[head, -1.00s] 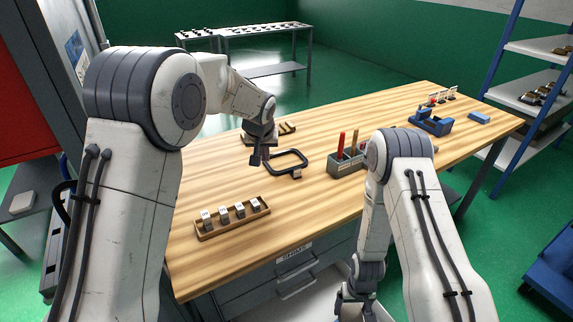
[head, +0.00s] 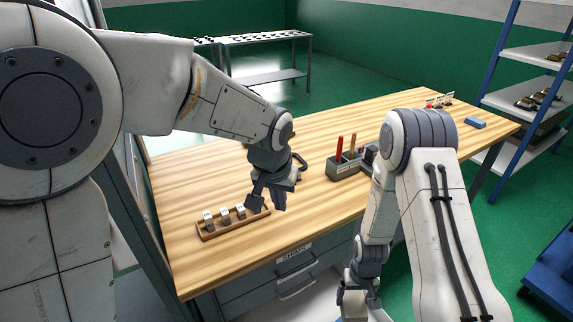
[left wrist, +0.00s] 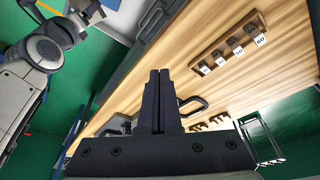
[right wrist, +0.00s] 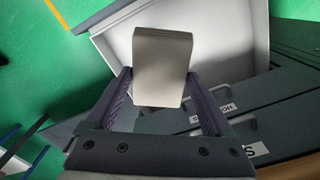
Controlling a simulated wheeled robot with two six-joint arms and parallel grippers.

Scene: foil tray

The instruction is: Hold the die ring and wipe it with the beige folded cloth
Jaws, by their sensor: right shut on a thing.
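A dark rounded loop, which looks like the die ring (head: 301,162), lies on the wooden bench, mostly hidden behind my left gripper (head: 267,201). The ring also shows in the left wrist view (left wrist: 194,105), just beyond the left fingers. The left fingers are together and hold nothing. They are above the bench, apart from the ring. My right gripper (head: 359,296) is low in front of the bench. In the right wrist view it is shut on a beige block-like folded cloth (right wrist: 162,62), gripped between both fingers, above an open white drawer (right wrist: 112,42).
A wooden rack (head: 222,231) with labelled blocks stands at the bench's front left, close to my left gripper. A grey holder (head: 343,169) with red and tan handles stands mid-bench. A blue block (head: 475,123) lies at the far right.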

